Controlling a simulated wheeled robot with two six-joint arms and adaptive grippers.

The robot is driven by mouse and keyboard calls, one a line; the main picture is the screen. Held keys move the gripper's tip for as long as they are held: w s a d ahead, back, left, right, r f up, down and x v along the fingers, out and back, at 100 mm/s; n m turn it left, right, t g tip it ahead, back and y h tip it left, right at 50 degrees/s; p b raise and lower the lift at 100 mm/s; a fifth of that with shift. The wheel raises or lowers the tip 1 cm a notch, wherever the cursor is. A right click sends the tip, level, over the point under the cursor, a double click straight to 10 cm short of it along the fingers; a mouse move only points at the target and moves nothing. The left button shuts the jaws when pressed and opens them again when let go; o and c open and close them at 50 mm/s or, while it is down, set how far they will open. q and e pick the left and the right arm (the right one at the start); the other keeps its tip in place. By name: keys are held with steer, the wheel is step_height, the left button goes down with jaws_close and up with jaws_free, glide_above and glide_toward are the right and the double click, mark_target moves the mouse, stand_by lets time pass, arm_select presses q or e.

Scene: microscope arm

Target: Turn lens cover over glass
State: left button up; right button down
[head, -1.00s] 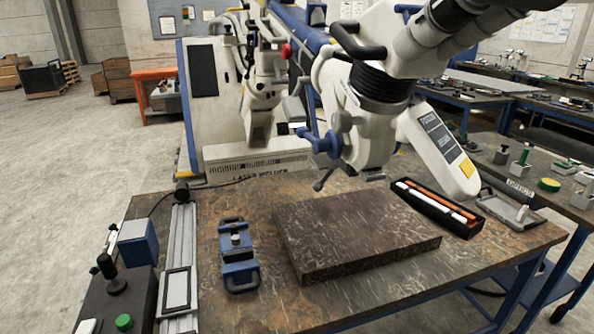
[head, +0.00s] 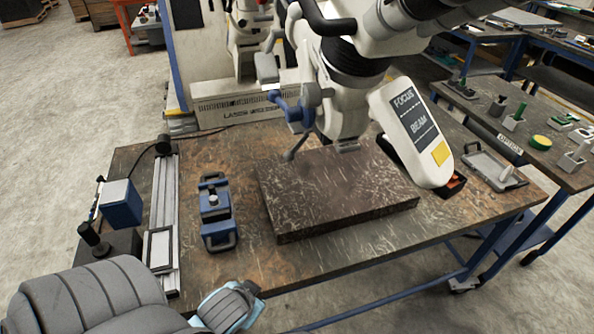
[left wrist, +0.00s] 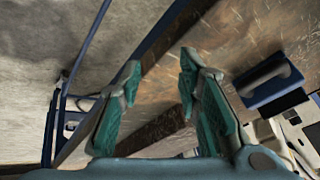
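The white microscope head (head: 345,95) hangs on its arm over a dark stone slab (head: 335,190). A flat piece (head: 347,147) shows at its lower end, and a thin dark lever (head: 296,146) sticks down at its left. I cannot tell which part is the lens cover, and the glass under the head is hidden. My left gripper (head: 250,288) is low over the table's front edge, well apart from the microscope. In the left wrist view my left gripper (left wrist: 160,72) is open, with nothing between its teal-padded fingers. My right gripper is not in view.
A blue clamp block (head: 215,210) stands left of the slab. A metal rail (head: 163,220), a blue box (head: 120,205) and a black joystick box (head: 112,243) are at the table's left. The table's front strip is bare.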

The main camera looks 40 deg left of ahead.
arm_select(q)
steer(key=w+a+r+n+t+y, duration=0.1)
steer(key=w+a+r+t+y, duration=0.25)
steer(key=a+r, duration=0.4)
steer(key=m+t+h, duration=0.2)
steer(key=t+h, duration=0.1)
steer(key=t, duration=0.6)
glide_toward(296, 145)
steer(key=shift+t, duration=0.25)
steer(key=w, duration=0.3)
steer(key=w+a, duration=0.1)
steer(key=w, duration=0.2)
steer(key=w+f, duration=0.1)
steer(key=w, duration=0.3)
steer(key=shift+a+p, duration=0.3)
steer(key=shift+a, duration=0.05)
steer(key=shift+s, duration=0.1)
steer(key=shift+c, duration=0.6)
jaws_close()
